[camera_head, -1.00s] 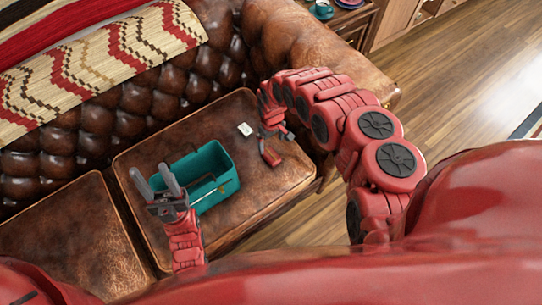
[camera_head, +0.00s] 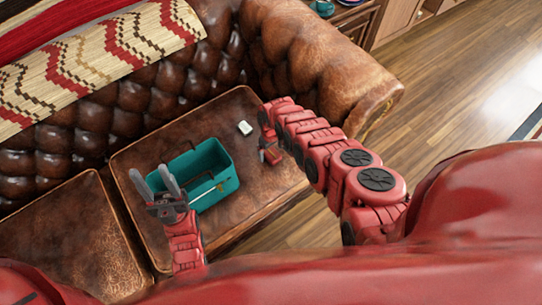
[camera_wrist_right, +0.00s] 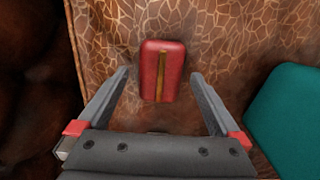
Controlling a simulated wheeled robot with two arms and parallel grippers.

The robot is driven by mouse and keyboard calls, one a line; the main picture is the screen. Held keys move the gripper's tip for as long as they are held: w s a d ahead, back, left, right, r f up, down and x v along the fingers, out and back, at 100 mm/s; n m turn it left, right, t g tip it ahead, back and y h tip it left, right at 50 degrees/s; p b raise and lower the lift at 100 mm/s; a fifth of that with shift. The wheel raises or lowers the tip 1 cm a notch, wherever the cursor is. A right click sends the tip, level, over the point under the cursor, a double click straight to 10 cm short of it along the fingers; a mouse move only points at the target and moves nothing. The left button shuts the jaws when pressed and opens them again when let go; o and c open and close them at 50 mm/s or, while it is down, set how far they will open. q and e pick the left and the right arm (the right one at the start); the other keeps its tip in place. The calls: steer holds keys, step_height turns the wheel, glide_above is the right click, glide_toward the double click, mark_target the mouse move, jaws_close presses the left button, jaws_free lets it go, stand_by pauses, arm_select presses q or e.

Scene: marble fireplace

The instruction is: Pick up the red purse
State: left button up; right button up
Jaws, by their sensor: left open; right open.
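The red purse (camera_wrist_right: 162,72) shows in the right wrist view as a small rounded red block with a gold strip down its middle. It lies on the brown leather seat (camera_head: 125,160). My right gripper (camera_wrist_right: 160,80) is open, with one finger on each side of the purse's lower part. In the head view a red patch beside the right gripper may be the purse, but the arm partly hides that spot. My left gripper (camera_head: 152,177) is open and empty, fingers pointing up, near the left end of the teal box.
The open teal box (camera_head: 222,188) stands on the seat between my grippers; it also shows in the right wrist view (camera_wrist_right: 285,120). The tufted backrest (camera_head: 100,125) and rolled armrest (camera_head: 320,60) border the seat.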

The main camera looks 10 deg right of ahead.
steer(key=shift+f, duration=0.4)
steer(key=shift+r, duration=0.1)
steer(key=shift+c, duration=0.2)
steer(key=c, duration=1.4)
